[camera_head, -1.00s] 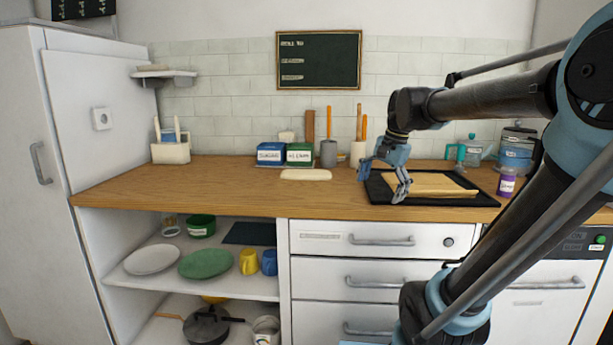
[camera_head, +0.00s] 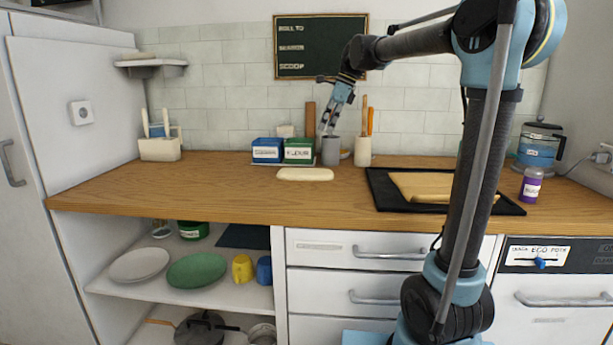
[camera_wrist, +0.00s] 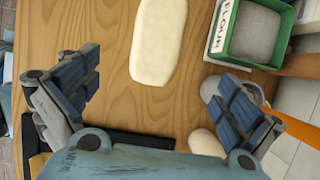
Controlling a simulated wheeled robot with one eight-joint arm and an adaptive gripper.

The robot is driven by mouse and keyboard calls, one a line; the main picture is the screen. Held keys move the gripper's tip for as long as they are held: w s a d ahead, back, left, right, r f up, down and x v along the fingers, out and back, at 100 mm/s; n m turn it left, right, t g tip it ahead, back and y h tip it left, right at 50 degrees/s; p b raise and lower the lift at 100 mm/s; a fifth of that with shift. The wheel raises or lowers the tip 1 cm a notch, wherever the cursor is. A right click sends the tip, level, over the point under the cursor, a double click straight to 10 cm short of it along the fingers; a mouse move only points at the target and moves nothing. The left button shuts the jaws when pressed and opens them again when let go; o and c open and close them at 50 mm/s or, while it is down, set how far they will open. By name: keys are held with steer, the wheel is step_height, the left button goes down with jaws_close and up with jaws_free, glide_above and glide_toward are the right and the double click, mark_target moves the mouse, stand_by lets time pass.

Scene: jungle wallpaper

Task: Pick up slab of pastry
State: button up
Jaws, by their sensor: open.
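The slab of pastry (camera_head: 305,174) is a pale cream, rounded oblong lying flat on the wooden counter. In the wrist view the slab (camera_wrist: 157,40) lies beyond the fingertips, between their lines, with its far end cut off by the top edge. My gripper (camera_head: 331,118) hangs above the back of the counter, higher than the slab and a little to its right. In the wrist view my gripper (camera_wrist: 158,80) is open, its fingers wide apart and nothing between them.
Behind the slab stand a blue box (camera_head: 267,150), a green flour box (camera_head: 299,151) and a grey canister (camera_head: 331,152). A utensil holder (camera_head: 362,152) is to their right. A black tray (camera_head: 384,196) with a board lies farther right. The counter left of the slab is clear.

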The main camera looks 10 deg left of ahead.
mark_target(306, 171)
steer(key=x, duration=1.6)
steer(key=shift+d, duration=0.15)
steer(key=shift+c, duration=0.2)
steer(key=c, duration=1.2)
